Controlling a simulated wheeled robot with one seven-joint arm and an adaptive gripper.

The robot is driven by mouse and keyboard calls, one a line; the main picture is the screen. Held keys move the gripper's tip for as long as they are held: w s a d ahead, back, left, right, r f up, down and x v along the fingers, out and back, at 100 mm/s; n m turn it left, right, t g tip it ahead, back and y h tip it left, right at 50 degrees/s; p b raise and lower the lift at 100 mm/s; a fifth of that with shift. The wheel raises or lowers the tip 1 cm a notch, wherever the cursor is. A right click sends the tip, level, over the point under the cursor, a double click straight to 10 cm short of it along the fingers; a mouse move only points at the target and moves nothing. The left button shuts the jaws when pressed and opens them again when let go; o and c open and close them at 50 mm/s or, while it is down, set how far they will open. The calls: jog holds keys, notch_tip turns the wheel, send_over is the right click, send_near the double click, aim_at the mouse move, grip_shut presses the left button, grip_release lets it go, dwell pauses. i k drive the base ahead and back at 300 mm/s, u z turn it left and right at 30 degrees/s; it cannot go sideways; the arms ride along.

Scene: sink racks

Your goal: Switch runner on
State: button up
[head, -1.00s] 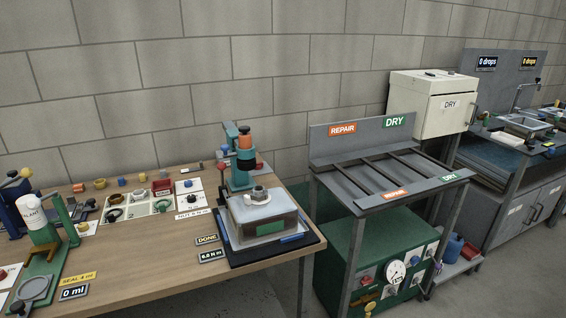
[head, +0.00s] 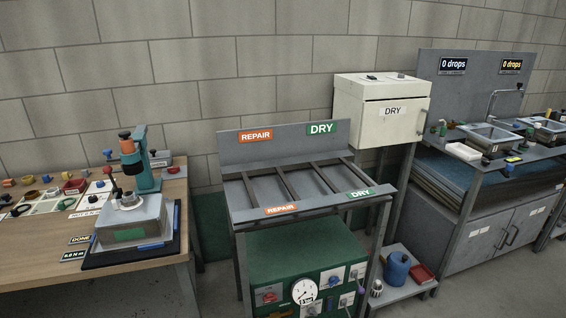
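The runner appears to be the teal stand (head: 145,172) with an orange-and-black top at the right end of the wooden bench. A grey box (head: 130,222) with a green patch and a metal fitting on its lid sits in front of the stand, on a black mat. Signs reading DONE (head: 80,239) and 6.0 N m (head: 73,256) lie left of the mat. A white panel with a dark knob (head: 93,198) lies left of the box, behind a NUT label. Its on or off position is too small to tell. My gripper is not in view.
The wooden bench (head: 35,275) holds small parts at left. A grey REPAIR/DRY rack (head: 235,200) stands in the middle over a green cabinet (head: 280,258) with a gauge. A low trolley (head: 405,290) with a blue can is right of it. Sinks (head: 488,138) are at right.

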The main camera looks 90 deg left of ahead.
aim_at(172, 171)
jog(key=i, duration=0.6)
jog(key=u, duration=3.95)
